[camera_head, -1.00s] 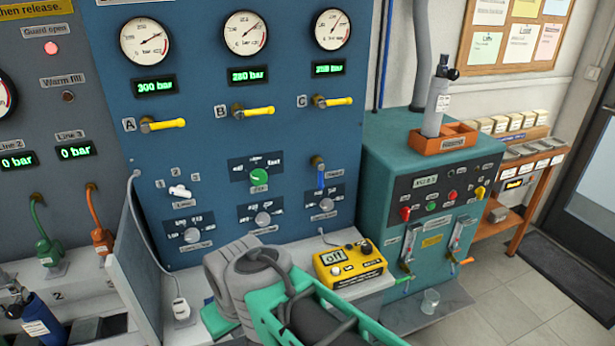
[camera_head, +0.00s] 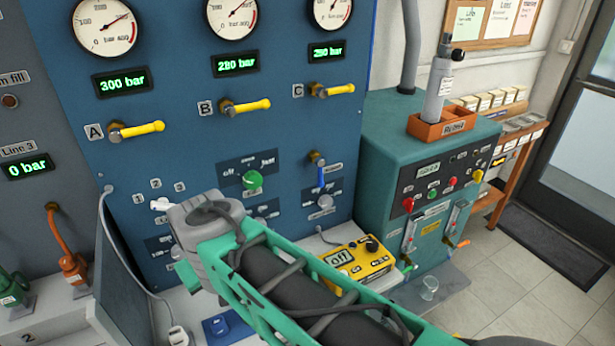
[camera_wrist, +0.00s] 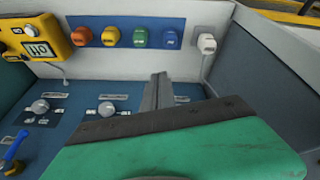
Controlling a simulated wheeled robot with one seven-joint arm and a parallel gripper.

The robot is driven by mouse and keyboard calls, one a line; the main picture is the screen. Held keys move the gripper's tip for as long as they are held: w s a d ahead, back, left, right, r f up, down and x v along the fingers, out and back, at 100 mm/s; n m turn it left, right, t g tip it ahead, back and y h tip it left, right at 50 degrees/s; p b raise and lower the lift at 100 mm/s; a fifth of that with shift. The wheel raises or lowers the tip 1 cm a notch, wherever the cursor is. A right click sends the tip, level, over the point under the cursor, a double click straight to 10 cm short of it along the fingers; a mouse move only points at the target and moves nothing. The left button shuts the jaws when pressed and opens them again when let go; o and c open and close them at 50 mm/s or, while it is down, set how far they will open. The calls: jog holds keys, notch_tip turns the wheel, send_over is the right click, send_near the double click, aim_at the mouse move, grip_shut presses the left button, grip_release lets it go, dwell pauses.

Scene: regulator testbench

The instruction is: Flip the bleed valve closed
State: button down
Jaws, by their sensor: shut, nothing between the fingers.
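A blue lever (camera_head: 321,176), which seems to be the bleed valve, hangs pointing down from its brass fitting on the blue panel, below gauge C. Its label is too small to read. It also shows at the lower left edge of the wrist view (camera_wrist: 14,147). My gripper is shut and empty, its grey fingers (camera_wrist: 158,92) together in the wrist view. In the head view my grey wrist hides the fingers. It is in front of the lower panel, left of the blue lever and apart from it.
Yellow levers A (camera_head: 137,130), B (camera_head: 246,106) and C (camera_head: 332,90) stick out above. A green knob (camera_head: 252,181) sits between my wrist and the blue lever. A yellow box (camera_head: 357,262) stands on the bench. Coloured buttons (camera_wrist: 111,37) line a blue strip.

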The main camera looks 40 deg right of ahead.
aim_at(320, 174)
jog(key=w+d+r+m+h, duration=0.1)
jog(key=w+d+r, duration=0.2)
jog(key=d, duration=0.2)
jog(key=w+d+r+m+h+b, duration=0.1)
jog(key=w+d+r+h, duration=0.1)
jog(key=d, duration=0.4)
jog(key=w+d+r+m+h+b, duration=0.1)
jog(key=w+d+r, duration=0.2)
jog(key=d, duration=0.3)
jog(key=shift+w+r+m+g+h, duration=0.15)
jog(key=shift+w+r+m, duration=0.05)
jog(key=shift+r, duration=0.2)
jog(key=shift+w+r+m+g+h, duration=0.15)
jog(key=shift+r+m, duration=0.05)
jog(key=shift+r, duration=0.2)
jog(key=d+r+m, duration=0.1)
jog(key=d, duration=0.1)
jog(key=s+d+r+m+g+h, duration=0.1)
jog(key=d, duration=0.1)
jog(key=d+r+b, duration=0.1)
jog(key=d, duration=0.1)
jog(key=shift+s+r+m+g+h, duration=0.15)
jog(key=shift+r+m+g+h, duration=0.15)
jog(key=shift+r+m+g, duration=0.1)
